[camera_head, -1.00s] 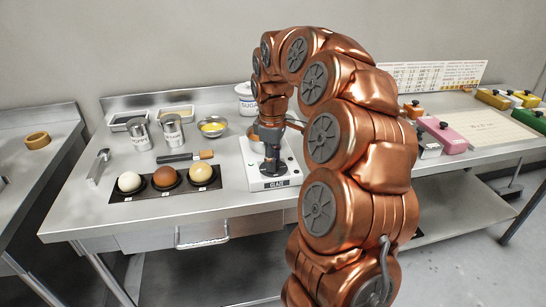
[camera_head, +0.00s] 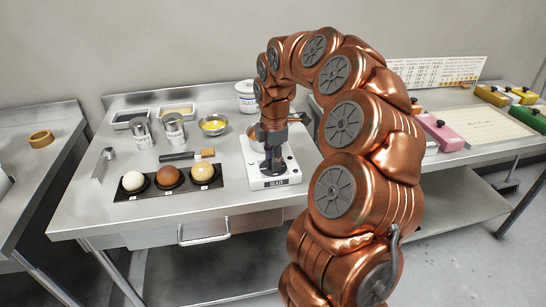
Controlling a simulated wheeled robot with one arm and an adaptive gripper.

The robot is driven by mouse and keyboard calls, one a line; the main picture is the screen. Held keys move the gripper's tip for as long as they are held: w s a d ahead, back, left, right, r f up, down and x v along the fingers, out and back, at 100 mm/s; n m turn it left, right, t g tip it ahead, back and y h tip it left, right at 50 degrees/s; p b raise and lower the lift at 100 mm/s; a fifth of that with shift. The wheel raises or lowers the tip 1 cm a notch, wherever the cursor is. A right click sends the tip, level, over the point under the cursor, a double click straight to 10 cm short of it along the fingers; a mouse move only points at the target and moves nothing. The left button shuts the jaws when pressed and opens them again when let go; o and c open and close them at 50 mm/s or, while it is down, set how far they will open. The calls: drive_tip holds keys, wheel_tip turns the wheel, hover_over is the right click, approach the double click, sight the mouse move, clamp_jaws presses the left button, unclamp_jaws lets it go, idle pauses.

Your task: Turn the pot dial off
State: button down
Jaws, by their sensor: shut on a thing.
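A white hotplate unit (camera_head: 290,174) with a dark label on its front edge stands on the steel table. My gripper (camera_head: 274,168) points straight down over the front part of its top. Its fingers are shut on the dark dial (camera_head: 273,172); the fingers cover most of the dial, so its setting cannot be read. A pot (camera_head: 251,137) sits behind my gripper on the unit, mostly hidden by my wrist.
A black tray (camera_head: 124,194) with three dough balls lies left of the unit. Coloured blocks (camera_head: 440,131) lie on the right table.

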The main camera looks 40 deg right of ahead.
drive_tip(key=shift+n, duration=0.3)
drive_tip(key=c, duration=0.8)
unclamp_jaws()
drive_tip(key=shift+s+r, duration=0.2)
drive_tip(key=shift+r, duration=5.8)
drive_tip(key=shift+a, duration=0.1)
